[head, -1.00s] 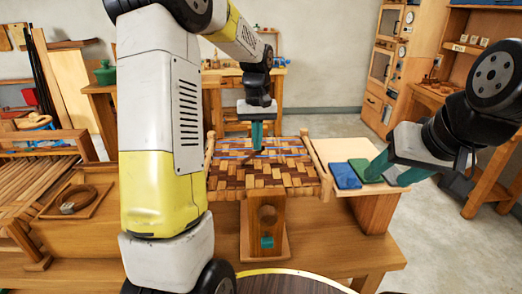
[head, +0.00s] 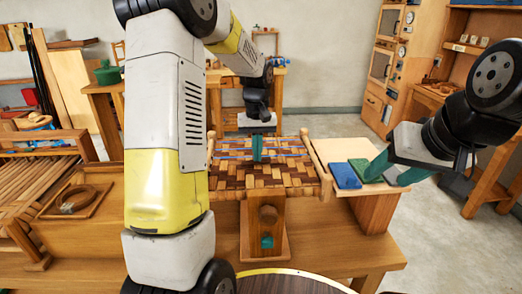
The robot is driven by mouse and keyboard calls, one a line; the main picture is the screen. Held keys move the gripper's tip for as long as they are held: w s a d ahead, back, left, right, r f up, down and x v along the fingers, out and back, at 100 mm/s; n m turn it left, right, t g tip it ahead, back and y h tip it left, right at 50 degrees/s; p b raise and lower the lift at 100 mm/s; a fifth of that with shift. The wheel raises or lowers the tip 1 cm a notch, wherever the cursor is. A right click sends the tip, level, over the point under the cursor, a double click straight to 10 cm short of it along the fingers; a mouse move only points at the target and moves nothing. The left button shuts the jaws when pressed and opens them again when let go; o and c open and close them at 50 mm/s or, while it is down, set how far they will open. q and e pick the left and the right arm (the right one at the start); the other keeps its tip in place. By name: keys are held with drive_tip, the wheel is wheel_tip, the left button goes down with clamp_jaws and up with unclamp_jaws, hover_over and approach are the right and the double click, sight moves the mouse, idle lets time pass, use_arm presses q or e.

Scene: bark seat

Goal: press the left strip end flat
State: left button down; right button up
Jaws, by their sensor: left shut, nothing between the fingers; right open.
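The woven bark seat (head: 265,180), a checker of light and dark brown strips, lies in a wooden frame at the centre. Blue lines cross its far part. My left gripper (head: 257,158) points down with its teal fingers shut and empty. Its tips are at the far middle of the weave; I cannot tell if they touch it. The left strip end cannot be made out now; the fingers cover the spot where a brown end showed. My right gripper (head: 388,174) is open at the right, over the side board.
A blue pad (head: 344,175) and a green pad (head: 361,168) lie on the pale side board right of the seat. A tray with a coiled strip (head: 75,200) is at the left.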

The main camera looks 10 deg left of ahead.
use_arm(q)
drive_tip(key=shift+f, duration=0.3)
drive_tip(key=shift+r, duration=0.1)
wheel_tip(320, 180, up, 8)
idle(0.7)
